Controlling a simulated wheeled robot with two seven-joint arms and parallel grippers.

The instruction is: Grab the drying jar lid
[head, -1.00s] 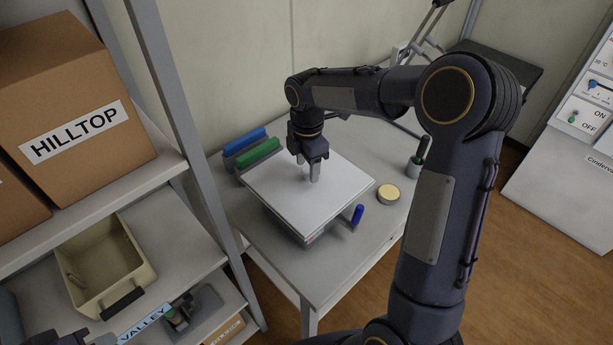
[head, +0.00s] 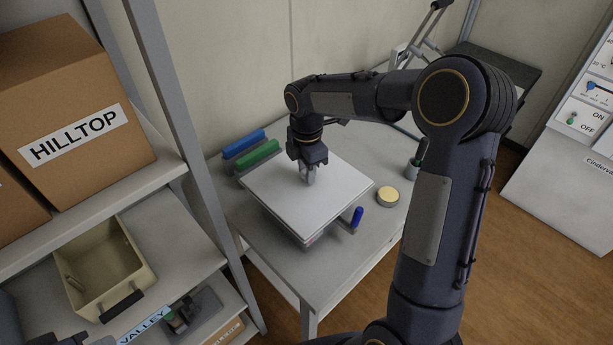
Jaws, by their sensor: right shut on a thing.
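The drying jar lid (head: 275,195) appears to be the broad, flat white square plate lying level on a low body on the grey table. My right gripper (head: 309,176) points straight down over the plate's middle. Its fingers are shut close together there, seemingly on a small grip of the lid; the fingers hide that part. A blue handle (head: 357,216) stands at the plate's near right corner. A dark part at the bottom left edge looks like my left gripper (head: 72,340), mostly cut off, so its fingers cannot be read.
Blue (head: 243,142) and green (head: 258,157) bars lie behind the plate. A round yellow-topped tin (head: 387,196) and a small cup (head: 413,168) stand to its right. A shelf (head: 175,235) with a beige bin (head: 105,270) and cardboard boxes (head: 75,105) is at left.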

